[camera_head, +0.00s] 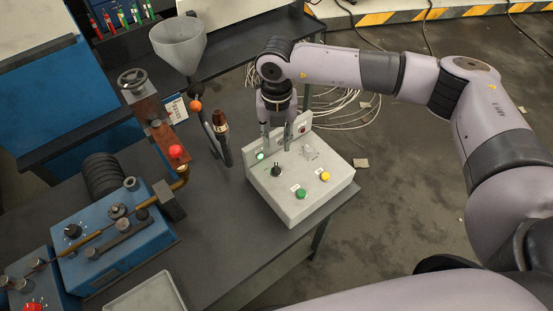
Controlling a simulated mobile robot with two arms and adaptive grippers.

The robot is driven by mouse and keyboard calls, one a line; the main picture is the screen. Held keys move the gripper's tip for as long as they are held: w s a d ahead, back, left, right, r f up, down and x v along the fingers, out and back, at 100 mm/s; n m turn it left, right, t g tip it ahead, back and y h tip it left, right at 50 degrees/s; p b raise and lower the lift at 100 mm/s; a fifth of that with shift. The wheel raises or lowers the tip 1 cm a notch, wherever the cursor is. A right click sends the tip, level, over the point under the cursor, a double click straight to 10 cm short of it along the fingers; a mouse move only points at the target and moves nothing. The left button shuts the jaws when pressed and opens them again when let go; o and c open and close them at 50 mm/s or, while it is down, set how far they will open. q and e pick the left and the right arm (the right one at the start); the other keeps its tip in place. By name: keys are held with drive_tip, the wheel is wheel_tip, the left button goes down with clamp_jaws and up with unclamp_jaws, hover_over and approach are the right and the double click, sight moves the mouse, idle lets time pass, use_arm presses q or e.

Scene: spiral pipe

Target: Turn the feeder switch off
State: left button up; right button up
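A light grey control box (312,187) stands on the dark table near its right edge. On its top are a black knob switch (276,169), a green button (301,193), a yellow button (325,176) and a pale round control (308,149). A lit green lamp (260,155) and a red control (302,128) are toward its back. The labels are too small to read, so I cannot tell which control is the feeder switch. My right gripper (275,147) points down over the back of the box, behind the black knob. Its fingers are apart, with nothing visible between them. My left gripper is out of view.
A blue machine (120,255) with a red ball-topped lever (176,152) fills the table's left side. A grey funnel (178,45) stands behind the table's middle. A grey tray (150,295) lies at the front. Bare table shows left of the box; white cables (345,110) lie on the floor.

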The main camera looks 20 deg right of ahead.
sight(276, 167)
wheel_tip(276, 167, down, 10)
drive_tip(key=shift+r+p, duration=0.1)
drive_tip(key=shift+p, duration=1.15)
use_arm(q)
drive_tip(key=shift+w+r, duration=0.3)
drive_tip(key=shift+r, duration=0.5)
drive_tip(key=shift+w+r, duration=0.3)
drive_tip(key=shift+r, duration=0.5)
use_arm(e)
drive_tip(key=shift+f, duration=0.75)
drive_tip(key=shift+c, duration=0.3)
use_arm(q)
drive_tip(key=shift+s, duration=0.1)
use_arm(e)
clamp_jaws()
